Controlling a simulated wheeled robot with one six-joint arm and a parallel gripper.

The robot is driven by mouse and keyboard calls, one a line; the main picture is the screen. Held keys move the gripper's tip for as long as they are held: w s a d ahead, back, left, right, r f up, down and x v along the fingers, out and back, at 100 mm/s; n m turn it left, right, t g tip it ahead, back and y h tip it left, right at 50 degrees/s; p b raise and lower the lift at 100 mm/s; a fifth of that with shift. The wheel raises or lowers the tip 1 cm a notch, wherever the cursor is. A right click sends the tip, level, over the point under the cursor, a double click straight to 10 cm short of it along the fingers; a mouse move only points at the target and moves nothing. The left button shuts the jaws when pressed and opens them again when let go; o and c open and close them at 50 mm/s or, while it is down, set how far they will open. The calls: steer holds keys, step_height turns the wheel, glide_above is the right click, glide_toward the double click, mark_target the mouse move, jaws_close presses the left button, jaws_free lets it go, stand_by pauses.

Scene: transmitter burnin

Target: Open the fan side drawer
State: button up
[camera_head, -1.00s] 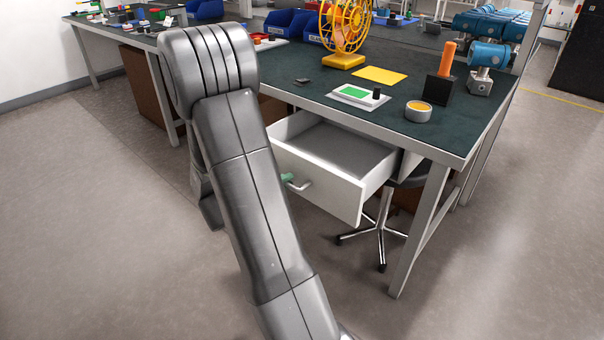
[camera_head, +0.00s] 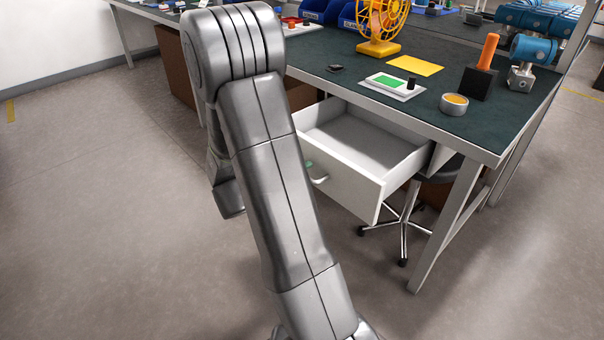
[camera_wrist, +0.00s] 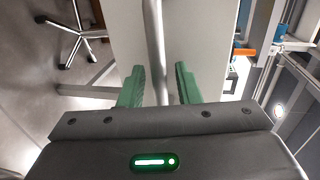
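The fan side drawer (camera_head: 345,183) is pulled out below the near edge of the workbench, and its inside looks empty. Its front carries a metal handle (camera_head: 320,180). In the wrist view the handle bar (camera_wrist: 157,45) runs between the two green fingers of my gripper (camera_wrist: 158,86), with a visible gap on both sides. The pale drawer front (camera_wrist: 205,40) lies beyond them. My gripper is open around the bar. In the head view my arm hides most of the gripper; only a bit of green (camera_head: 309,164) shows by the handle.
The workbench (camera_head: 480,135) holds a yellow fan (camera_head: 380,45), a white device with a green panel, a grey cup (camera_head: 454,104) and an orange-handled tool. A stool (camera_head: 405,215) stands under the bench beside a table leg (camera_head: 440,235). The floor in front is clear.

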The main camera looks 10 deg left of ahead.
steer(key=p+v, duration=0.3)
steer(key=v, duration=1)
steer(key=shift+s+a, duration=0.2)
steer(key=shift+s, duration=0.1)
steer(key=b+x, duration=0.3)
steer(key=x, duration=1.1)
steer(key=shift+w+r, duration=0.1)
